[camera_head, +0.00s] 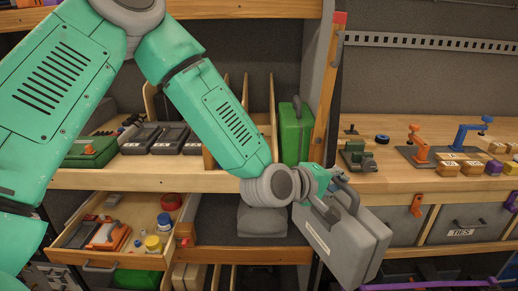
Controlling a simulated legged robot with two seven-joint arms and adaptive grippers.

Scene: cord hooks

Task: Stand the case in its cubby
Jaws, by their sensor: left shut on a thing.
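A grey case (352,247) with a dark handle hangs tilted in front of the shelf unit, right of the centre. My left gripper (333,181) is shut on the case at its upper edge near the handle; its fingertips are partly hidden. Upright wooden dividers (272,98) form narrow cubbies on the shelf up and left of the case. A green case (291,133) stands upright in the slot at their right end. My left arm hides part of the cubbies. My right gripper is out of view.
A wooden post (329,90) stands right of the green case. An open drawer (122,259) with jars juts out at lower left. A workbench (390,186) with clamps and small blocks is at right, above grey bins (466,224).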

